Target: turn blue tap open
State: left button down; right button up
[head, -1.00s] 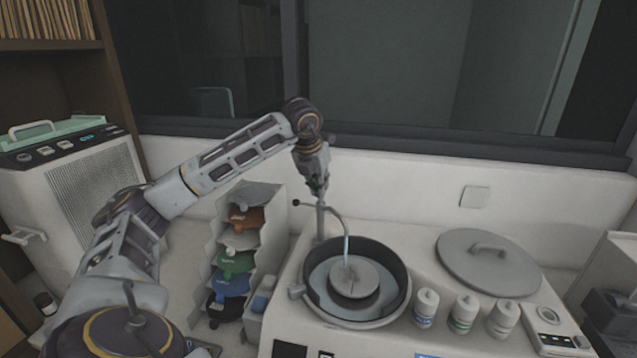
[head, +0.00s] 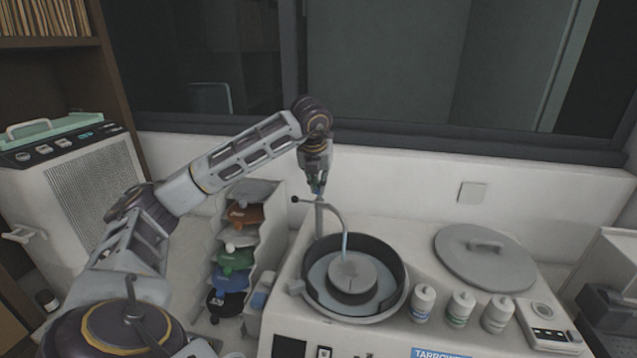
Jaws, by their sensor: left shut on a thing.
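The tap is a thin grey post (head: 320,220) behind the round dark bowl (head: 395,270) of the machine. Its curved spout (head: 340,217) reaches over the bowl, with a pale blue streak (head: 345,242) below its end. I cannot tell whether that streak is water or part of the spout. A short side rod with a black ball (head: 296,199) points left from the post. My left gripper (head: 318,188) points down at the post's top and is shut on the tap's handle, where a small bit of blue shows. The fingers hide most of the handle. My right gripper is out of view.
A grey disc (head: 352,272) sits in the bowl. Several white bottles (head: 423,304) stand right of it, and a round grey lid (head: 484,256) lies behind them. The wall and window are close behind.

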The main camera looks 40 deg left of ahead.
pick_arm(q)
jog(key=c, duration=1.5)
grip_release()
jog(key=shift+c, duration=0.2)
jog(key=v, duration=1.1)
jog(key=shift+r, duration=0.35)
jog(key=shift+s+r, duration=0.1)
jog(key=shift+s, duration=0.1)
